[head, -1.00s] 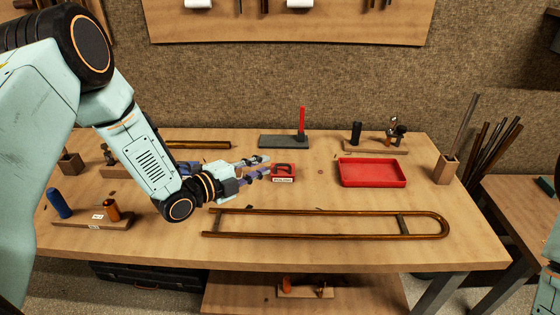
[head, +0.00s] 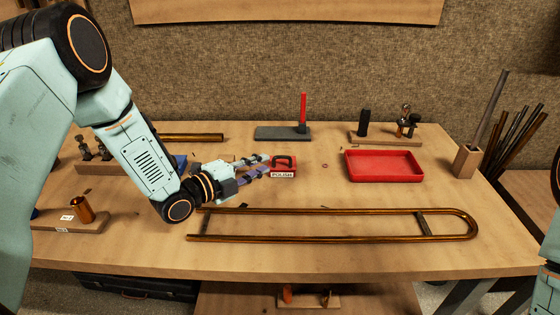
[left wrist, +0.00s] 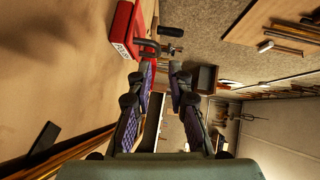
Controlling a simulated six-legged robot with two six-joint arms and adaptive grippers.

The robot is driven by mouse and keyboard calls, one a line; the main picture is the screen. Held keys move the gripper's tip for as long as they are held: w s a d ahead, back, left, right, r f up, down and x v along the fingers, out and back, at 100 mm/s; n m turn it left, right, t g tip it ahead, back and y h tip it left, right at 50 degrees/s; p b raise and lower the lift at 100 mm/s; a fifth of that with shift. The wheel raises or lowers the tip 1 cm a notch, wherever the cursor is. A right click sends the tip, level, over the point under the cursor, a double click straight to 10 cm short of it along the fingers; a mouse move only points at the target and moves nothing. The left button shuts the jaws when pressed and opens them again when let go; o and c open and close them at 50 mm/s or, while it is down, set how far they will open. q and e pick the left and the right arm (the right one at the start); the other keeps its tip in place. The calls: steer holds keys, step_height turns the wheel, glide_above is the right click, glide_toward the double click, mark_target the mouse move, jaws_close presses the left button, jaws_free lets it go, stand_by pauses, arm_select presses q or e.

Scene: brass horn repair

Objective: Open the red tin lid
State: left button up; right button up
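The red tin (head: 290,171) with a white "POLISH" label sits on the workbench, a dark arched handle (head: 284,159) on its lid. The lid looks shut. My left gripper (head: 267,165) is at the tin's left side, fingers apart and pointing at the handle. In the left wrist view the red tin (left wrist: 122,25) is at the upper left and the dark handle (left wrist: 171,31) lies just beyond the two fingertips. A gap shows between the fingers, with nothing held. Whether a finger touches the handle I cannot tell. My right gripper is out of view.
A long brass slide (head: 330,211) lies in front of the tin. An empty red tray (head: 384,178) is to the right. A grey block (head: 270,133) with a red upright piece (head: 302,108) stands behind.

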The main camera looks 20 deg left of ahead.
mark_target(279, 157)
arm_select(q)
steer(key=w, duration=0.1)
steer(key=w+f, duration=0.1)
steer(key=w+d, duration=0.1)
steer(key=shift+w+f+b, duration=0.25)
steer(key=shift+w+b, duration=0.1)
steer(key=shift+b, duration=0.05)
steer(key=shift+w+d+r, duration=0.15)
steer(key=shift+w+d, duration=0.9)
steer(key=shift+w, duration=0.05)
steer(key=shift+w+d+b, duration=0.1)
steer(key=shift+w+b, duration=0.15)
steer(key=shift+b, duration=0.05)
steer(key=shift+w+a+f, duration=0.2)
steer(key=shift+w+f, duration=0.05)
steer(key=shift+w, duration=0.1)
steer(key=shift+s+d+r, duration=0.15)
steer(key=shift+d, duration=0.05)
steer(key=shift+c, duration=1.6)
steer(key=shift+a, duration=0.1)
jaws_close()
